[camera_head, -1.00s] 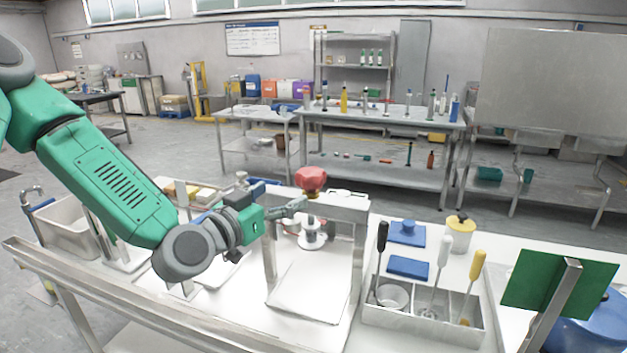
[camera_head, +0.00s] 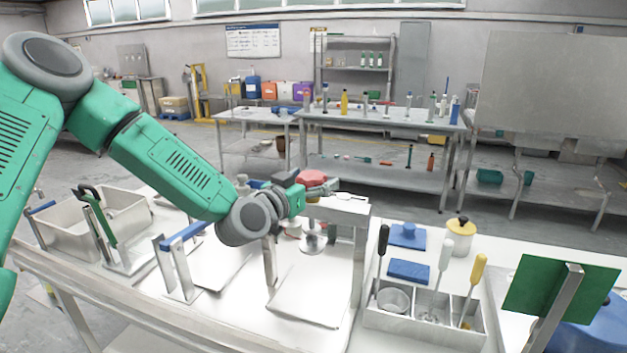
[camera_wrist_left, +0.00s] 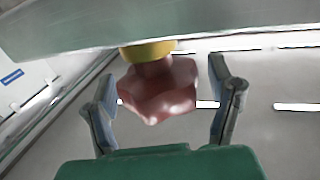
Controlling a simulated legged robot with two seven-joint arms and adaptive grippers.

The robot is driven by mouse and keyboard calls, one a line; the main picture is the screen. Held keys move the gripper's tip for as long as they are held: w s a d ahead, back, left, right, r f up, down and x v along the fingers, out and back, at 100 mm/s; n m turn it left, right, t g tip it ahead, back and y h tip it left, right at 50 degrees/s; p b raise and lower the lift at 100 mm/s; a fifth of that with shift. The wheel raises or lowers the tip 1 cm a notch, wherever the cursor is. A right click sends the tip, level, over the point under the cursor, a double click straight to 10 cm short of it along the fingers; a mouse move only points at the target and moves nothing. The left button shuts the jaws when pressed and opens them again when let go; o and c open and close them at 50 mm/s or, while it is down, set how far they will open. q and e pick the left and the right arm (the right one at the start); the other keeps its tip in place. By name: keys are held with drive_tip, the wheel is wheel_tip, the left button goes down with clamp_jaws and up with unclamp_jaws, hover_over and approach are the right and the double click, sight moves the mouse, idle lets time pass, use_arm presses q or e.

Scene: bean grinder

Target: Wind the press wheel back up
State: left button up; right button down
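The red lobed press wheel (camera_head: 312,177) sits on top of the metal press frame (camera_head: 357,245), with the round press plate (camera_head: 313,243) below the crossbar. The wheel also shows in the left wrist view (camera_wrist_left: 158,92), under a yellow collar (camera_wrist_left: 148,50). My left gripper (camera_head: 318,191) is at the wheel's height and partly hides it in the head view. In the left wrist view my left gripper (camera_wrist_left: 160,75) is open, one finger on each side of the wheel, with visible gaps between. My right gripper is not in view.
A divided tray (camera_head: 420,322) with several handled tools stands right of the press. Blue pads (camera_head: 408,270) and a yellow-lidded jar (camera_head: 459,237) lie behind it. A blue-handled metal stand (camera_head: 183,238) and a grey bin (camera_head: 110,222) are at left.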

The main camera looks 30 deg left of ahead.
use_arm(q)
drive_tip(key=c, duration=1)
drive_tip(key=shift+r+m+g+h+b, duration=0.1)
drive_tip(key=shift+m+g+h+b, duration=0.45)
drive_tip(key=shift+m+h, duration=1.45)
drive_tip(key=shift+n+h, duration=0.4)
drive_tip(key=o, duration=1.2)
drive_tip(key=shift+c, duration=0.2)
drive_tip(key=shift+a, duration=0.1)
